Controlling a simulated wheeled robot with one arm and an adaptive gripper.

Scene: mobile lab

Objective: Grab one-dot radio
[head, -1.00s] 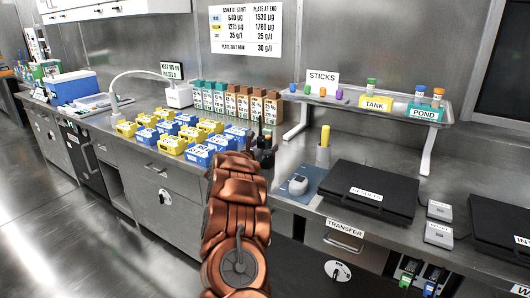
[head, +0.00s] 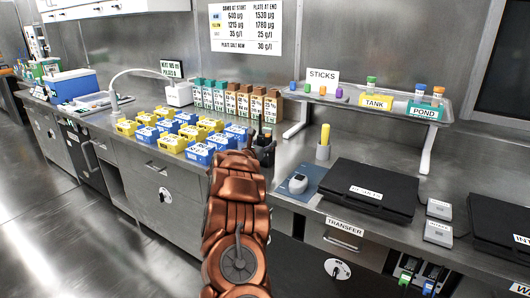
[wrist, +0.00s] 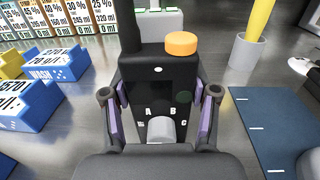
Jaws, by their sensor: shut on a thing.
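A black radio (wrist: 160,85) stands in the middle of the wrist view. It has an orange knob, a thick black antenna and a single white dot on its upper face. Its lower end is partly hidden by my gripper's body. My gripper (wrist: 160,95) has its two purple-lined fingers on either side of the radio and is shut on it. In the head view the radio (head: 265,138) shows only as a small dark shape on the counter beyond my arm, which hides most of it.
Blue and yellow dotted boxes (head: 197,152) fill the counter to the left. A grey cup with a yellow stick (head: 323,148) and a blue mat (wrist: 270,130) are to the right. A grey unit (wrist: 165,22) stands just behind the radio. A black case (head: 368,190) lies farther right.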

